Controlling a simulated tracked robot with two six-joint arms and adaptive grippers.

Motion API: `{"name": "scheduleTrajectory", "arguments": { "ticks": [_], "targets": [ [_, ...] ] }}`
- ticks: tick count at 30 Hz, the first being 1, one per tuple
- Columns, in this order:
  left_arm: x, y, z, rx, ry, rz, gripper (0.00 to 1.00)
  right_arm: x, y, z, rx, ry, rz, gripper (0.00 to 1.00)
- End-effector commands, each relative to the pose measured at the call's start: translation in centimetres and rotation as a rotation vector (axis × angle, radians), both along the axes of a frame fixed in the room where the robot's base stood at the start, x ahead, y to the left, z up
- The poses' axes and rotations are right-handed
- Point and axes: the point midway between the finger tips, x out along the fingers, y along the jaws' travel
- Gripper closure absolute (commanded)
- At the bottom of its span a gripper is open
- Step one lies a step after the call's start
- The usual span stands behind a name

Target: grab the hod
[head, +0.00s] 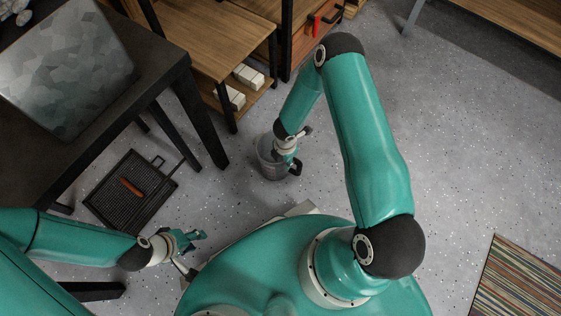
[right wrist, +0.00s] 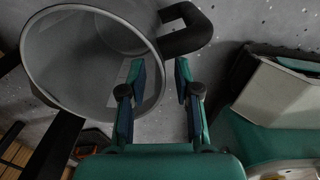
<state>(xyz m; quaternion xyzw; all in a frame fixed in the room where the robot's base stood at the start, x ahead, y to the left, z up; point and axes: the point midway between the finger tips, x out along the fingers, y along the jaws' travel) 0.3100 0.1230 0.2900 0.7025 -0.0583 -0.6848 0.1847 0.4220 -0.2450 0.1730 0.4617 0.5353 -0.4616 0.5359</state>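The hod (head: 266,165) is a grey, round, open-topped bucket with a black handle, standing on the floor right of the dark table in the head view. The right wrist view shows the hod (right wrist: 75,70) large at upper left, its mouth facing the camera and its black handle at the upper right of the rim. My right gripper (head: 290,150) is at the hod's top. In the right wrist view the right gripper (right wrist: 161,72) is open, with the rim showing between its fingers; I cannot tell whether they touch. My left gripper (head: 196,240) appears open and empty, low over the floor.
A dark table (head: 150,70) carries a mottled metal sheet (head: 68,70). A wooden shelf unit (head: 205,45) stands behind the hod. A striped rug (head: 520,285) lies at lower right; floor between is clear.

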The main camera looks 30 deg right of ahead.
Motion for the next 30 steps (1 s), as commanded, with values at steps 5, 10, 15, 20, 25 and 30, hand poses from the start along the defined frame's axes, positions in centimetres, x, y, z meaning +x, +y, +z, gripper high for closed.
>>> {"name": "scheduleTrajectory", "arguments": {
  "ticks": [5,10,15,20,25,30],
  "targets": [
    [0.0,0.0,-1.3,0.0,0.0,0.0,0.6,-0.1,0.0,-2.3,0.001,0.003,-0.002,0.68],
    [0.0,0.0,-2.3,0.0,0.0,0.0,0.6,-0.1,-0.1,-4.6,0.001,0.002,-0.003,0.68],
    [0.0,0.0,-2.4,0.0,0.0,0.0,0.6,-0.1,-0.1,-5.1,0.001,0.001,-0.002,0.68],
    [0.0,0.0,-2.4,0.0,0.0,0.0,0.6,-0.1,-0.1,-5.0,0.001,0.001,-0.002,0.71],
    [0.0,0.0,-2.4,0.0,0.0,0.0,0.6,-0.1,-0.1,-5.0,0.001,0.001,-0.002,1.0],
    [0.0,0.0,-2.4,0.0,0.0,0.0,0.6,-0.1,-0.1,-5.0,0.001,0.001,-0.003,1.0]
  ]
}}
